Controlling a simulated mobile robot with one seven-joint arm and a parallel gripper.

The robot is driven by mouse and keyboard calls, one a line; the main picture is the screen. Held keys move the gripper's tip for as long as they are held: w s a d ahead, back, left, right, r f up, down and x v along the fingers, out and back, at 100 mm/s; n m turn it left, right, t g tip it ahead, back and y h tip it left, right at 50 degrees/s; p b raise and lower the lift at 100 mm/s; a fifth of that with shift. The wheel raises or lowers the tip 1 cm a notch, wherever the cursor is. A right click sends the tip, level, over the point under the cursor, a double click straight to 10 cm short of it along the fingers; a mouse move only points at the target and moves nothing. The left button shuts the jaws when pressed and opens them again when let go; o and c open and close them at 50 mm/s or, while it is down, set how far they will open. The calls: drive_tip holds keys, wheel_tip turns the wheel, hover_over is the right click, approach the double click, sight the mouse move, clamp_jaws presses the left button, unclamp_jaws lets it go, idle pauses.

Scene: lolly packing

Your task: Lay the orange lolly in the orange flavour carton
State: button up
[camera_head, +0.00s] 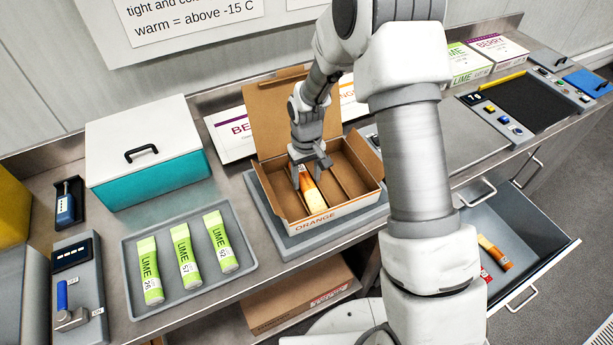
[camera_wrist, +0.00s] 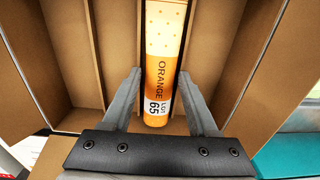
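The orange lolly (camera_head: 314,197) lies in a compartment of the open brown carton (camera_head: 339,214), whose front is printed ORANGE. In the wrist view the orange lolly (camera_wrist: 158,75) reads ORANGE, LOT 65, and lies lengthwise between cardboard dividers. My gripper (camera_head: 311,177) is down inside the carton over the lolly's rear part. In the wrist view my gripper's fingers (camera_wrist: 160,80) stand one on each side of the lolly, with a visible gap beside it. The gripper is open. The lolly's far end runs out of the wrist view.
A grey tray (camera_head: 190,306) with 3 lime lollies is at left, below a teal box with a white lid (camera_head: 145,150). An open drawer (camera_head: 540,245) at right holds another orange lolly (camera_head: 495,252). Closed BERRY and LIME cartons stand behind. My arm hides part of the bench.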

sight(306, 180)
drive_tip(key=shift+o, duration=1)
drive_tip(key=shift+r, duration=0.1)
drive_tip(key=shift+r+p, duration=0.3)
drive_tip(key=shift+p, duration=0.1)
wheel_tip(306, 180, up, 12)
drive_tip(key=s+d+r+m+t, duration=0.1)
drive_tip(key=s+d+r, duration=0.25)
drive_tip(key=r, duration=0.35)
drive_tip(key=s+d+r+m+t, duration=0.1)
drive_tip(key=s+d+r, duration=0.1)
drive_tip(key=s+r, duration=0.4)
drive_tip(key=s+d+r+m+t, duration=0.1)
drive_tip(key=s+d+r, duration=0.1)
drive_tip(key=s, duration=0.5)
drive_tip(key=s+d+r+m+t, duration=0.1)
drive_tip(key=s+d+r+t, duration=0.1)
drive_tip(key=s, duration=0.5)
drive_tip(key=shift+r+t, duration=0.3)
drive_tip(key=shift+r, duration=0.45)
drive_tip(key=shift+d, duration=0.1)
